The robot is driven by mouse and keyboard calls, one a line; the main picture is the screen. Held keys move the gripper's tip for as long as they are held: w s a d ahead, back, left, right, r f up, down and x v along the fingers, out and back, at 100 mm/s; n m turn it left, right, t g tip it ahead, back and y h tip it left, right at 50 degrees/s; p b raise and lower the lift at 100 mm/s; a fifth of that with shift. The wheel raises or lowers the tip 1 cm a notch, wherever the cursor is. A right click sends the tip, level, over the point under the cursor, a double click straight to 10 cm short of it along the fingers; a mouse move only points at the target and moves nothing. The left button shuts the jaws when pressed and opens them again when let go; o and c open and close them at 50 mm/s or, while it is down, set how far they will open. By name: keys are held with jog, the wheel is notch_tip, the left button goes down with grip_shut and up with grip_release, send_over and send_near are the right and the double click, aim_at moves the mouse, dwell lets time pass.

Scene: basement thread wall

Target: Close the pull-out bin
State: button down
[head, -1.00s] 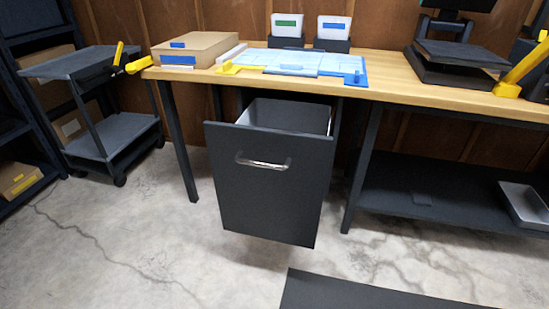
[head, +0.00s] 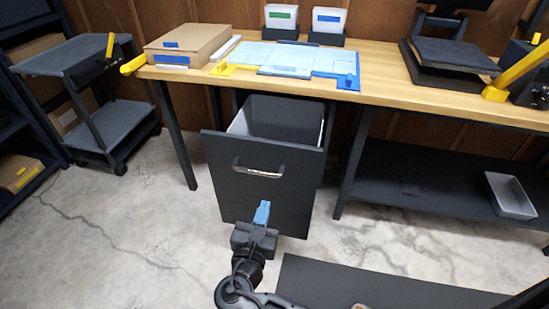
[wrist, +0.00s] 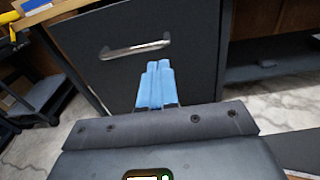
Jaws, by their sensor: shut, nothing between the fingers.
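The pull-out bin (head: 222,185) is a dark grey box with a flat front and a silver bar handle (head: 258,171). It stands pulled out from under the wooden workbench, its open top showing a pale inside. My gripper (head: 262,208) has blue fingers, shut together with nothing between them. In the head view it is in front of the bin front, below the handle. In the wrist view the blue fingers (wrist: 156,85) point at the bin front (wrist: 90,45), just below the handle (wrist: 135,50). I cannot tell whether the fingertips touch the front.
The workbench (head: 400,95) carries a cardboard box (head: 187,45), a blue mat (head: 300,58) and a dark platform device (head: 450,62). A grey cart (head: 75,60) stands left. A dark mat (head: 330,280) lies on the floor at front right. A low shelf (head: 420,180) holds a metal tray.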

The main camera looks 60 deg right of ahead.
jog(key=r, duration=0.1)
send_near(279, 158)
jog(key=shift+h, duration=0.4)
jog(key=x, duration=0.7)
jog(key=shift+w+a+f, duration=0.15)
jog(key=shift+w+f, duration=0.05)
jog(key=shift+f, duration=0.15)
jog(key=b+x, duration=1)
jog(key=x, duration=1.9)
jog(key=shift+d, duration=0.35)
jog(key=shift+d+r, duration=0.1)
